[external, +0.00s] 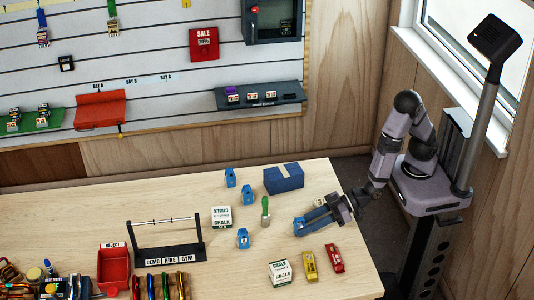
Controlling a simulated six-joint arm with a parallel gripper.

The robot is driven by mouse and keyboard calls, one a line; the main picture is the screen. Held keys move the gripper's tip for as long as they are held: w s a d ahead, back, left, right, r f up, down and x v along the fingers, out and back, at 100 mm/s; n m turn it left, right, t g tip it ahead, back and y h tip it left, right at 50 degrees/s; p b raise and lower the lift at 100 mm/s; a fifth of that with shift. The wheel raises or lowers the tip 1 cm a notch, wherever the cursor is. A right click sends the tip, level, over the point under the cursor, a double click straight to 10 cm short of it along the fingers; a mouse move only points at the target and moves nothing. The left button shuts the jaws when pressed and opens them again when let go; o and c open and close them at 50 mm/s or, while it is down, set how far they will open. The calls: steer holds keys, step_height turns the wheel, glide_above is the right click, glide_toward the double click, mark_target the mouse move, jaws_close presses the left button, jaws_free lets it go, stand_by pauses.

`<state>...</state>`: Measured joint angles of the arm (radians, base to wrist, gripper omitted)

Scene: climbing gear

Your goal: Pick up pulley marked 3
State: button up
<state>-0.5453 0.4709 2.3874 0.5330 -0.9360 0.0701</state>
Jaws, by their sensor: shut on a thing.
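Several small blue pulleys stand on the wooden table: one at the back (231,177), one just in front of it (247,195) and one nearer the front (243,238). Their markings are too small to read. My gripper (305,222) reaches in low from the right, pointing left. It is shut on another blue pulley (299,229), partly hidden by the fingers. I cannot tell its number, or whether it touches the table.
A green-handled brush (265,211) and a blue box (284,178) are close to my gripper. Chalk boxes (221,216) (280,272), a yellow item (310,266) and a red item (334,258) stand nearby. A black rack (168,253) and red reject bin (114,268) are at left.

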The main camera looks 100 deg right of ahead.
step_height(320, 180, up, 10)
steer(key=shift+p, duration=0.3)
steer(key=shift+d, duration=0.1)
